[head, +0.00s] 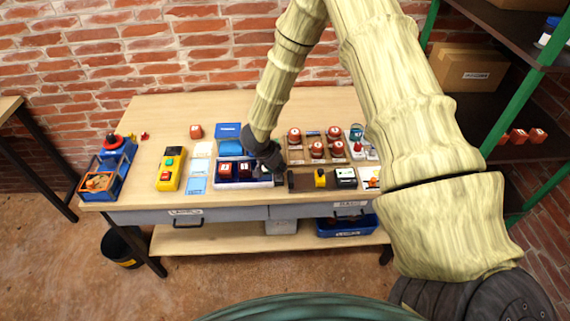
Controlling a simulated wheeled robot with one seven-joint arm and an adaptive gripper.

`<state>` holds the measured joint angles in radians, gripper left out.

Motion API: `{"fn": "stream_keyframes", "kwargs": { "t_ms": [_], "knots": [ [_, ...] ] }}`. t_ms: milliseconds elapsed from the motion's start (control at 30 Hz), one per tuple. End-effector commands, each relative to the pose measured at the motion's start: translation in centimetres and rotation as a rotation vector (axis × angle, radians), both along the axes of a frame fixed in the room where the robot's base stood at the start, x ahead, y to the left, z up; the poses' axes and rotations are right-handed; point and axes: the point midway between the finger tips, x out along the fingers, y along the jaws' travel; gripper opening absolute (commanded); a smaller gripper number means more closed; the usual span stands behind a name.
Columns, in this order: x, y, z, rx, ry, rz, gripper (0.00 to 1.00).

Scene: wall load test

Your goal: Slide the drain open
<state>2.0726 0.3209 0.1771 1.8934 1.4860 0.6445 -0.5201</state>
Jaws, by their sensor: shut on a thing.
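My gripper (272,163) is dark and reaches down from the arm to the right end of a blue-and-white tray (232,184). It is shut on a small part there that its own fingers mostly hide. A dark block (280,178) shows just below the fingers. I cannot make out which part is the drain or how far open it is.
A brown rack (305,147) with several red-and-white pieces stands right of the gripper. A yellow piece (320,178) and a black-and-white box (345,178) are in front of it. A yellow button box (171,168) and blue bin (108,173) stand left. Bare tabletop (165,115) lies behind.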

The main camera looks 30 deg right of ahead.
Motion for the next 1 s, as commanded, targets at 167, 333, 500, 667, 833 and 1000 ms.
{"fn": "stream_keyframes", "kwargs": {
  "t_ms": [167,333,500,667,833,1000],
  "knots": [
    [-0.2,0.1,0.0,0.002,0.003,0.000,0.00],
    [-0.2,0.0,-0.1,0.002,0.004,-0.001,0.44],
    [-0.2,0.0,-0.1,0.002,0.004,-0.001,0.44],
    [-0.2,0.0,0.0,0.001,0.002,-0.001,0.44],
    [-0.2,0.5,1.1,0.003,0.002,0.000,0.44],
    [-0.6,1.4,3.5,0.002,0.001,0.000,0.44]
  ]
}}
